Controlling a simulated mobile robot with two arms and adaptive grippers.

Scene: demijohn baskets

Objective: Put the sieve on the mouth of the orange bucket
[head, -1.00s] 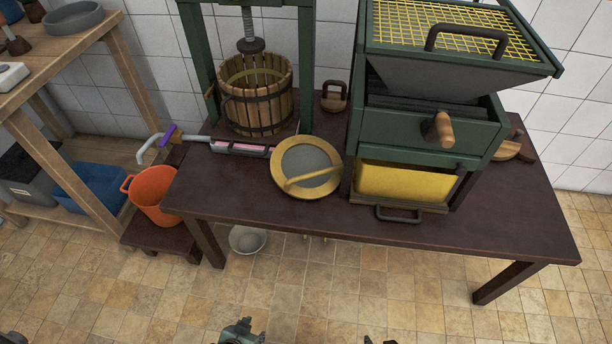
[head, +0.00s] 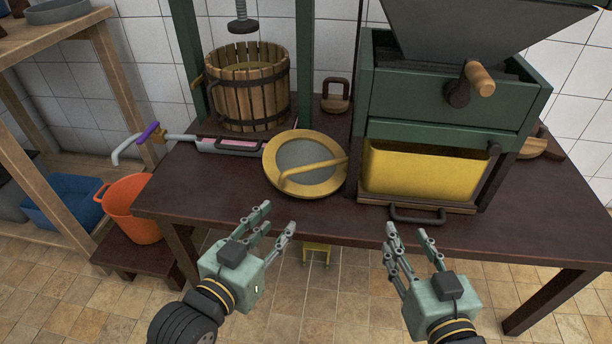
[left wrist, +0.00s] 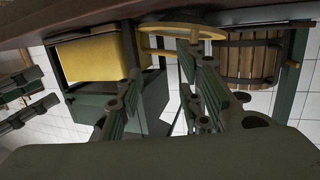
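The sieve (head: 305,163) is round with a wide yellow rim, a grey mesh and a yellow bar across it. It lies on the dark table between the wooden press and the green mill. It also shows at the top of the left wrist view (left wrist: 182,31). The orange bucket (head: 131,207) stands on a low dark stool left of the table. My left gripper (head: 280,217) is open and empty in front of the table edge, below the sieve. My right gripper (head: 391,254) is open and empty in front of the table, below the mill.
The dark table (head: 218,187) has bare room left of the sieve. A tap with a purple handle (head: 147,133) reaches out above the bucket. The slatted press basket (head: 248,88) stands behind the sieve. The mill's yellow bin (head: 424,170) is to its right.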

